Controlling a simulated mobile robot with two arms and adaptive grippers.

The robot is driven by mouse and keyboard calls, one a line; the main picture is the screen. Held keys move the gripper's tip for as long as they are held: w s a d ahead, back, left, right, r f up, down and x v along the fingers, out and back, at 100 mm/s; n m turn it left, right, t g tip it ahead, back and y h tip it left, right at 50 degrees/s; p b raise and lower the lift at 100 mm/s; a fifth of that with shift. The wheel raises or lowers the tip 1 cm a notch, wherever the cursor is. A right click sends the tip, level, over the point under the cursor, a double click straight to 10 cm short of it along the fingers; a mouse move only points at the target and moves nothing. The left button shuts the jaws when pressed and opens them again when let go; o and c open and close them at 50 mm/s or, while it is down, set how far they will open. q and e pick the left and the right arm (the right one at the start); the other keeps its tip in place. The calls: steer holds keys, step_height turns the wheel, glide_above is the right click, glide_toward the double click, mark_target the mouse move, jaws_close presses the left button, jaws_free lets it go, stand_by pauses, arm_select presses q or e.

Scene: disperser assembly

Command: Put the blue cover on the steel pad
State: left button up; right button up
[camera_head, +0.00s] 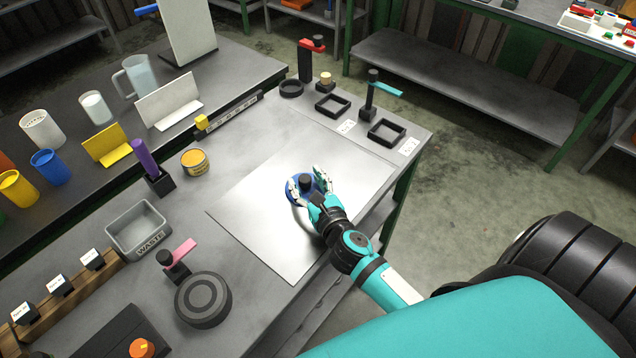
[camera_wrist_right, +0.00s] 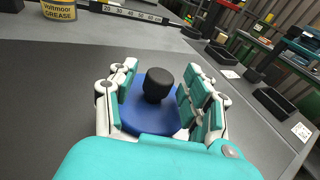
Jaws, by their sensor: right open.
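The blue cover (camera_head: 292,189) is a round blue disc with a black knob on top. It is on or just above the steel pad (camera_head: 262,232), a flat shiny square sheet on the workbench; I cannot tell if it touches. My right gripper (camera_head: 310,184) is open, with its fingers on either side of the black knob and over the cover. In the right wrist view the blue cover (camera_wrist_right: 150,119) shows between the open fingers, with a gap around the knob. My left gripper is not in view.
A grey waste bin (camera_head: 138,228), a yellow grease tin (camera_head: 195,162) and a dark round disc (camera_head: 203,299) stand left of the pad. Black square frames (camera_head: 386,132) and small stands line the back right. The pad around the cover is clear.

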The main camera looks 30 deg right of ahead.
steer(key=b+v, duration=0.1)
steer(key=v, duration=0.9)
steer(key=shift+s+b, duration=0.2)
steer(key=shift+b, duration=0.2)
